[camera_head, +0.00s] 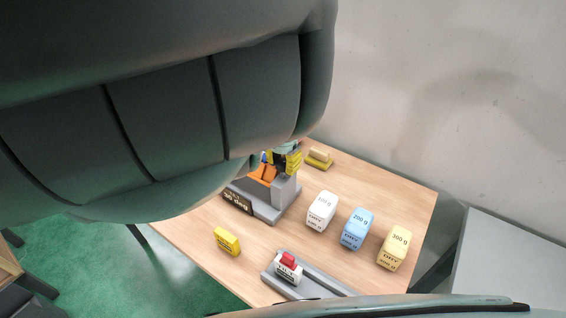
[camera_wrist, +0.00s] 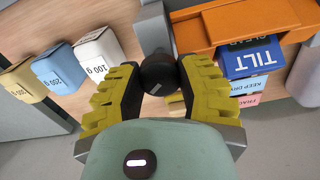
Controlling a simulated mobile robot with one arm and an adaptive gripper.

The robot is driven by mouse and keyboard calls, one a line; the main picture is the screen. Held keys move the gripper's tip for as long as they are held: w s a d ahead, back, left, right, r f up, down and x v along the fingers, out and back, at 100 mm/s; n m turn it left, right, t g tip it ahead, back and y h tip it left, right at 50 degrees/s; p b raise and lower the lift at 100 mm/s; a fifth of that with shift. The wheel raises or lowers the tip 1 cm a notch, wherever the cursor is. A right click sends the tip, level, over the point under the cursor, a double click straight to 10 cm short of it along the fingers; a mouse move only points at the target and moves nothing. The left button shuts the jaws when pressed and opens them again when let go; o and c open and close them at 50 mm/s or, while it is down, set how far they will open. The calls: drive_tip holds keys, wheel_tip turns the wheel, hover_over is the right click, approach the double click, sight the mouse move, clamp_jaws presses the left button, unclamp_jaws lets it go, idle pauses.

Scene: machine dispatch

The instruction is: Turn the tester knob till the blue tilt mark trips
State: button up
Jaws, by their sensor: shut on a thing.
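The tester (camera_head: 262,213) is a grey stand with an orange cradle (camera_head: 262,173), near the left-back part of the wooden table. In the wrist view the orange cradle (camera_wrist: 235,20) holds a parcel with a blue TILT mark (camera_wrist: 250,60), which shows plain blue with white letters. The dark round tester knob (camera_wrist: 158,74) is between my yellow ribbed fingertips. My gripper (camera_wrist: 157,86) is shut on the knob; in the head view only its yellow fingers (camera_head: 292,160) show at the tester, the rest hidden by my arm.
White (camera_head: 321,212), blue (camera_head: 357,229) and yellow (camera_head: 394,248) weight blocks stand right of the tester. A yellow box (camera_head: 227,241) lies at front left. A grey rail (camera_head: 325,284) carries a white block with a red top (camera_head: 288,268). A yellow-based item (camera_head: 319,158) sits at the back.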

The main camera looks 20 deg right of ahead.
drive_tip(key=n+b, duration=0.1)
drive_tip(key=n, duration=0.3)
drive_tip(key=shift+w+n, duration=0.1)
drive_tip(key=shift+n, duration=0.3)
drive_tip(key=n, duration=0.4)
drive_tip(key=shift+b, duration=0.4)
drive_tip(key=n, duration=0.9)
drive_tip(key=n+b, duration=0.1)
drive_tip(key=n, duration=1.1)
drive_tip(key=shift+b, duration=0.35)
drive_tip(key=shift+n, duration=0.3)
